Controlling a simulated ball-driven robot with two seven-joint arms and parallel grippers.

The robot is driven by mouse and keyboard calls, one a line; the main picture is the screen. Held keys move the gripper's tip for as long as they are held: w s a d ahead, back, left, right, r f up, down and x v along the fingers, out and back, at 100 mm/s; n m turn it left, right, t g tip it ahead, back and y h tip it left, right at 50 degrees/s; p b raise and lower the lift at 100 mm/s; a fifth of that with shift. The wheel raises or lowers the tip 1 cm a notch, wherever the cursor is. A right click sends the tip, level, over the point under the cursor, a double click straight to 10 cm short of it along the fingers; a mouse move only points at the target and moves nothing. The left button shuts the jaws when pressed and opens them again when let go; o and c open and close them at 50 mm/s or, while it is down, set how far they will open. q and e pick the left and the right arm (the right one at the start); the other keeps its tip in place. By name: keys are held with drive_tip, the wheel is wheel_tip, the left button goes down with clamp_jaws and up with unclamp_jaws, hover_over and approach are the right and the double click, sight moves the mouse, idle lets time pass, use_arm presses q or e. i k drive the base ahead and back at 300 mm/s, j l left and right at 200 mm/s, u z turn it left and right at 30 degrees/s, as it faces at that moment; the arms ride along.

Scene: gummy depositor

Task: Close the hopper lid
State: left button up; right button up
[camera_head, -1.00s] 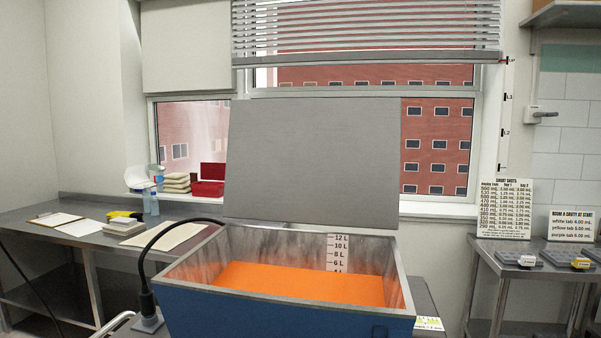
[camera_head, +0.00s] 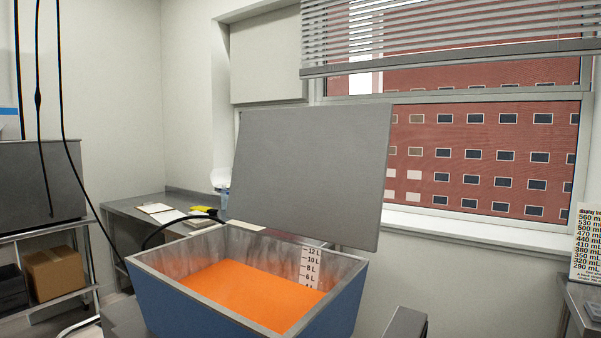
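The hopper (camera_head: 340,312) is a blue-sided metal box with an open top in the lower middle of the head view. Orange material (camera_head: 245,292) lies inside it, below a litre scale (camera_head: 311,268) on the inner wall. The hopper lid (camera_head: 312,165) is a flat grey panel. It stands raised, close to upright, at the hopper's back edge, so the hopper is open. Neither of my grippers is in view.
A metal bench (camera_head: 120,210) with a clipboard (camera_head: 155,208) stands behind at the left. A shelf rack with a cardboard box (camera_head: 50,270) is at the far left. A dark cable (camera_head: 180,225) arcs behind the hopper's left side. A side table with a printed sign (camera_head: 587,243) is at the right edge.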

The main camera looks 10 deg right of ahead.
sight(318, 173)
drive_tip(key=l+u, duration=0.25)
drive_tip(key=l, duration=0.4)
drive_tip(key=l+u, duration=0.25)
drive_tip(key=l, duration=0.4)
drive_tip(key=l+u, duration=0.25)
drive_tip(key=l, duration=0.4)
drive_tip(key=k+l+u, duration=0.1)
drive_tip(key=l+u, duration=0.15)
drive_tip(key=l, duration=0.4)
drive_tip(key=i+l+u, duration=0.15)
drive_tip(key=l+u, duration=0.2)
drive_tip(key=l, duration=0.45)
drive_tip(key=i+l+u, duration=0.1)
drive_tip(key=l+u, duration=0.3)
drive_tip(key=l, duration=0.45)
